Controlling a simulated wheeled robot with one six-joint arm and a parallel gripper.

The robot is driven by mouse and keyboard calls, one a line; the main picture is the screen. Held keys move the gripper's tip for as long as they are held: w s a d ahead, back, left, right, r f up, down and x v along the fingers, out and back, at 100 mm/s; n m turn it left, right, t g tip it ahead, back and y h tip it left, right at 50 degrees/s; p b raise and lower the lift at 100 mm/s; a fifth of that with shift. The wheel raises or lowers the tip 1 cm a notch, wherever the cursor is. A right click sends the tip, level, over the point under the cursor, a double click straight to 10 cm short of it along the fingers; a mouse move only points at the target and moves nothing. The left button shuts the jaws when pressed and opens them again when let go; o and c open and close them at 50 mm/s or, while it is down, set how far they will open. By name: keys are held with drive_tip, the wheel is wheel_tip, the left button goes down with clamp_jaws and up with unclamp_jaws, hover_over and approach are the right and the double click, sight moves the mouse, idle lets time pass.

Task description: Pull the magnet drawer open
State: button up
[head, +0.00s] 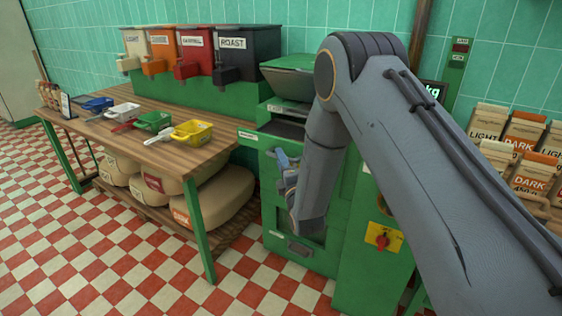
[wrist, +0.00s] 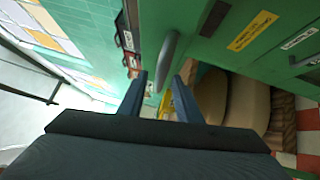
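The green machine (head: 345,225) stands right of the wooden table. My gripper (head: 283,160) is at its front, partly hidden by my arm. In the wrist view my gripper (wrist: 160,77) is open, with two blue-grey fingers apart and nothing between them. A grey bar handle (wrist: 169,58) on a green panel lies just beyond the fingertips, roughly in line with the gap. I cannot read a label that marks it as the magnet drawer's. A lower front panel with a grey handle (head: 299,248) also shows in the head view, and looks shut.
The wooden table (head: 150,150) holds several coloured scoops, with sacks on its lower shelf. A red knob on a yellow plate (head: 382,237) sits on the machine front. Bags (head: 525,130) stand at the right. The checkered floor (head: 120,250) in front is clear.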

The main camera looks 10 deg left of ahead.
drive_tip(key=b+v, duration=0.1)
drive_tip(key=v, duration=0.6)
drive_tip(key=shift+s, duration=0.3)
drive_tip(key=shift+d, duration=0.1)
drive_tip(key=s+d+f+m+g+h, duration=0.1)
drive_tip(key=s+d+m+g+h, duration=0.2)
drive_tip(key=d+m, duration=0.45)
drive_tip(key=s+d+m+g+h, duration=0.1)
drive_tip(key=d+m+g+h, duration=0.3)
drive_tip(key=d, duration=0.6)
drive_tip(key=s+d+r+m+g, duration=0.1)
drive_tip(key=s+d+m+g, duration=0.4)
drive_tip(key=s, duration=0.8)
drive_tip(key=s+d+r+m+g+h, duration=0.1)
drive_tip(key=s+d+m+g, duration=0.4)
drive_tip(key=s, duration=0.8)
drive_tip(key=d+m, duration=0.2)
drive_tip(key=m, duration=0.1)
drive_tip(key=shift+s+d+r+h, duration=0.3)
drive_tip(key=shift+s+r, duration=0.05)
drive_tip(key=shift+r, duration=0.05)
